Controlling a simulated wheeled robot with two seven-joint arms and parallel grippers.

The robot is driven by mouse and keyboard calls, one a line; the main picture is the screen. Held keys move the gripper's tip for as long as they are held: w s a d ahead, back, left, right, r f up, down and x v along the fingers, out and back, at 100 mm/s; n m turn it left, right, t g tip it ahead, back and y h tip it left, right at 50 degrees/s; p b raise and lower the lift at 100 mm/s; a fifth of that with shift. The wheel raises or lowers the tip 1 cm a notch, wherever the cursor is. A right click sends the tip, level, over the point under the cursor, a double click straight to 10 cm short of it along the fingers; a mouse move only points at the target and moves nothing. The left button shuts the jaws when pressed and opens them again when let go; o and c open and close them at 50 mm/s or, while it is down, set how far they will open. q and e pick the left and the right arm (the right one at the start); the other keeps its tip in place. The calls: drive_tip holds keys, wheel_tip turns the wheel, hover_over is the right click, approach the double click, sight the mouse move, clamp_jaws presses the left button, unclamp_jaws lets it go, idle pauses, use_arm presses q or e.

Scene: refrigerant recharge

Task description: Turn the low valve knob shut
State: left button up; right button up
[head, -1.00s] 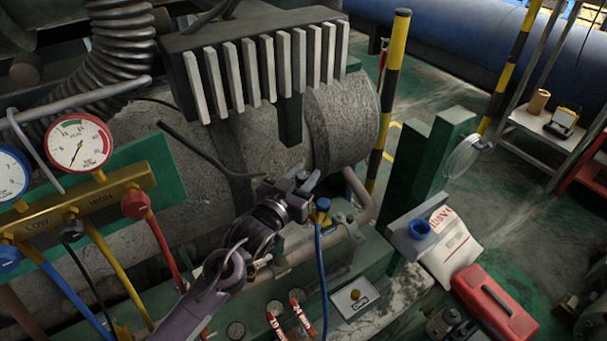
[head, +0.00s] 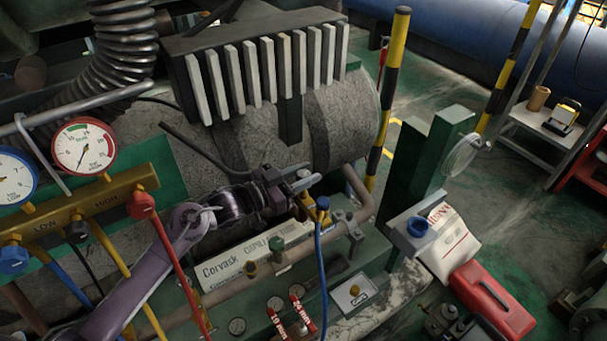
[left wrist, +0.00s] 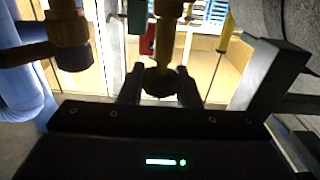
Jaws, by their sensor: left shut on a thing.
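My left gripper (head: 303,182) reaches over the machine beside the blue-capped brass fitting (head: 322,204). In the left wrist view the fingers (left wrist: 160,90) are shut on a dark round knob (left wrist: 160,80) on a brass stem (left wrist: 166,45); in the head view the gripper largely hides this knob. Another brass fitting with a dark end (left wrist: 68,35) is left of it in the wrist view. A gauge manifold (head: 110,195) marked LOW and HIGH stands at left with a blue knob (head: 12,260), a black knob (head: 76,231) and a red knob (head: 140,205). My right gripper is not in view.
A blue hose (head: 321,265) hangs from the fitting beside my gripper. Red, yellow and blue hoses run under the manifold. A finned block (head: 250,60) overhangs behind. A green post (head: 440,150), a white bag (head: 450,240) and a red case (head: 490,300) stand right.

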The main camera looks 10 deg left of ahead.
use_arm(q)
drive_tip(key=o, duration=1)
drive_tip(key=shift+c, duration=0.2)
drive_tip(key=v, duration=0.7)
drive_tip(key=shift+s+a, duration=0.3)
